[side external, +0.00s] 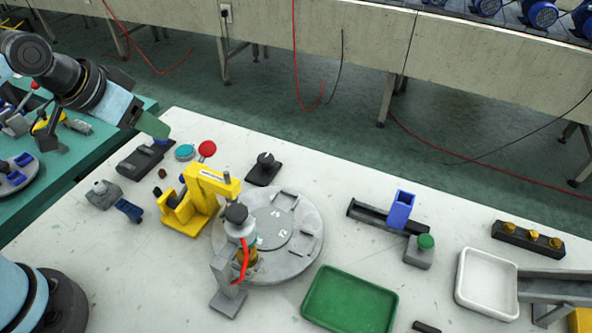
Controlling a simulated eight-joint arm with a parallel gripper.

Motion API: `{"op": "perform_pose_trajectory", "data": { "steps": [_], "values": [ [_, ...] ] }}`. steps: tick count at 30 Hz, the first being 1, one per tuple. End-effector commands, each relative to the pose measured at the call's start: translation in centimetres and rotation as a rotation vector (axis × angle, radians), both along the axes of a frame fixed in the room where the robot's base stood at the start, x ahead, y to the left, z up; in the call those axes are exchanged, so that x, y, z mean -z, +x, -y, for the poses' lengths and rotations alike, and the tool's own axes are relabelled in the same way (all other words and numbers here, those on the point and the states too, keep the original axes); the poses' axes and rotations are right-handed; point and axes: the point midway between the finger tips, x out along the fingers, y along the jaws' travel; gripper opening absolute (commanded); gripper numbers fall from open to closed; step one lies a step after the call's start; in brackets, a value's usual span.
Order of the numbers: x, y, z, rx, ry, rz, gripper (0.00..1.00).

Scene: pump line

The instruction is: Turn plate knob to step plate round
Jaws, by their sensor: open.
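The round grey plate (306,218) lies flat on the white table, with slots and small marked spots on its top. A black knob on a dark square base (264,164) stands just behind the plate, and it looks like the plate knob. An upright assembly with a black cap (236,213) and a red curved strip stands at the plate's near left edge. My gripper (150,124) is at the upper left, raised, well apart from the knob and the plate. It is open, with nothing visible in it; its jaws are partly hard to make out.
A yellow press-like stand (198,200) rises left of the plate, near the knob. A red ball-topped button (207,149) stands behind it. The green tray (350,300), blue block on a rail (400,210) and white tray (487,283) are at the right.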

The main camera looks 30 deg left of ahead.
Motion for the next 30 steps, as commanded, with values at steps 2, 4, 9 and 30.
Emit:
{"op": "perform_pose_trajectory", "data": {
  "steps": [2,4,9,30],
  "values": [
    [-0.5,1.7,1.3,0.085,0.011,-0.03,0.62],
    [-0.6,3.0,2.4,0.161,0.022,-0.054,0.62],
    [-0.3,6.1,5.3,0.351,0.043,-0.108,0.62],
    [4.3,10.8,10.8,0.644,0.059,-0.166,0.62]
  ]
}}
